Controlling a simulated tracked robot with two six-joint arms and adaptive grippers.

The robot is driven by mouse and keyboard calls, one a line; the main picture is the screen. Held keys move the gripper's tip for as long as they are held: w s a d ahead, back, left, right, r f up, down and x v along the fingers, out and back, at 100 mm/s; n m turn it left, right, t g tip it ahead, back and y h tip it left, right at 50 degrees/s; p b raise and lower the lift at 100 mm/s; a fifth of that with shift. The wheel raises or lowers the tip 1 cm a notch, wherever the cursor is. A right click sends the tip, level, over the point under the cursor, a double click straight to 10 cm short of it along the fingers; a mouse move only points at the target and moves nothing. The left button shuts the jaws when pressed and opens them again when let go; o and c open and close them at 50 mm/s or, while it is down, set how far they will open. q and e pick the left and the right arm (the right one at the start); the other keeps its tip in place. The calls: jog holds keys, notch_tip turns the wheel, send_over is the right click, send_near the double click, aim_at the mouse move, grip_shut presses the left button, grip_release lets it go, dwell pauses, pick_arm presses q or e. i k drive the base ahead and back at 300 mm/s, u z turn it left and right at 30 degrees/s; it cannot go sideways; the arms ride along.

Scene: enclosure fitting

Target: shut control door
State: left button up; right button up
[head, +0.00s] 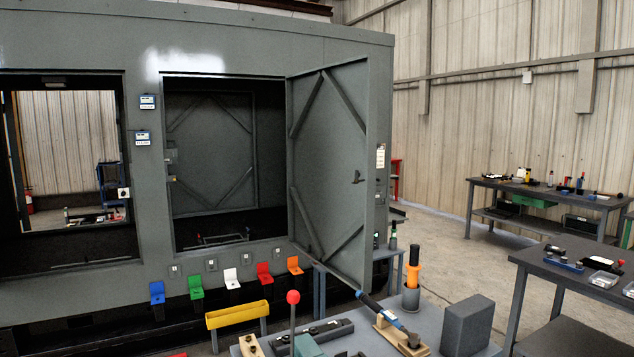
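The control door (328,165) is a grey-green metal panel with diagonal braces and a small dark handle (357,177). It stands wide open, swung outward from the right side of its opening in the grey enclosure (152,200). Through the doorway I see a dark interior and a braced back panel (212,150). A small latch-like fitting (171,155) sits on the opening's left edge. Neither of my grippers shows in the head view, and nothing is seen touching the door.
A bench (345,342) with a red-knobbed lever (293,298), an orange-handled tool (413,266) and a grey block (468,322) stands in front, close to the door's lower corner. Coloured brackets and a yellow tray (238,315) line the enclosure's base. Open floor (450,250) lies right.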

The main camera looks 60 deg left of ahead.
aim_at(332, 108)
jog(key=z, duration=0.75)
jog(key=k, duration=0.85)
jog(key=z, duration=0.75)
jog(key=k, duration=0.4)
jog(key=z, duration=0.35)
jog(key=i, duration=1.55)
jog(key=u, duration=0.65)
jog(key=i, duration=1.55)
jog(key=u, duration=0.6)
jog(key=i, duration=1.35)
jog(key=u, duration=0.8)
jog(key=i, duration=1.45)
jog(key=u, duration=1.4)
jog(key=i, duration=1.45)
jog(key=u, duration=0.8)
